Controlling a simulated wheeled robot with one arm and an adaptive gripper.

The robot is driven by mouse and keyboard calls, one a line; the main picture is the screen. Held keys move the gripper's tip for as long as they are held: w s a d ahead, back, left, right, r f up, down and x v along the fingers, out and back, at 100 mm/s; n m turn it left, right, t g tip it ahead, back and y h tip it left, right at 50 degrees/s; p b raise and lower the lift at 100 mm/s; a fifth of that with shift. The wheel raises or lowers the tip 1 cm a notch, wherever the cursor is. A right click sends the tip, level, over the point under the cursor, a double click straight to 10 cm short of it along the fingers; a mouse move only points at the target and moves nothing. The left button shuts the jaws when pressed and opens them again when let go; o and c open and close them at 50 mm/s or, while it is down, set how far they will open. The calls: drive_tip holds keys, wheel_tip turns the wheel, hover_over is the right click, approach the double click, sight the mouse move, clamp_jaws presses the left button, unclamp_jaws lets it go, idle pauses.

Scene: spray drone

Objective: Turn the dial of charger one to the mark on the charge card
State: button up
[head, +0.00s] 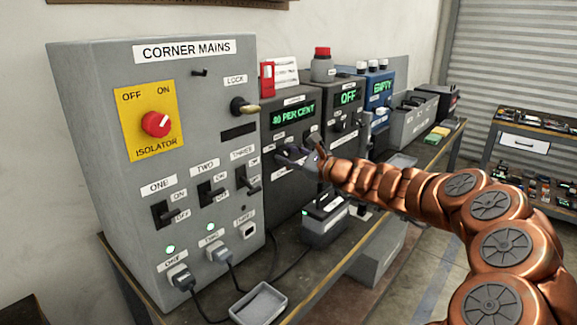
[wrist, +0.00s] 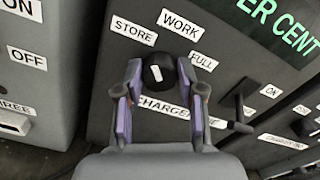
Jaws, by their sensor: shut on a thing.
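Charger one (head: 288,185) is a dark grey box with a green display that appears to read 40 PER CENT in the head view. Its front (wrist: 215,50) fills the wrist view. Its dial (wrist: 159,72) is a round black knob with a short white mark, ringed by STORE, WORK and FULL labels. The mark points roughly upward, between STORE and WORK; its exact setting is hard to tell. My gripper (wrist: 158,80) is shut on the dial, one finger on each side. In the head view my gripper (head: 290,154) covers the dial. A white card (head: 286,72) stands on top, its writing unreadable.
The Corner Mains cabinet (head: 150,90) stands close on the left. A black lever (wrist: 238,115) sits just right of the dial. A second charger (head: 345,105) showing OFF and a blue unit (head: 380,90) showing EMPTY stand further right. A grey tray (head: 258,303) lies at the bench front.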

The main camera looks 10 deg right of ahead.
drive_tip(key=shift+n+b, duration=0.7)
drive_tip(key=shift+n, duration=0.1)
drive_tip(key=o, duration=1.1)
drive_tip(key=shift+o, duration=0.2)
drive_tip(key=v, duration=1.2)
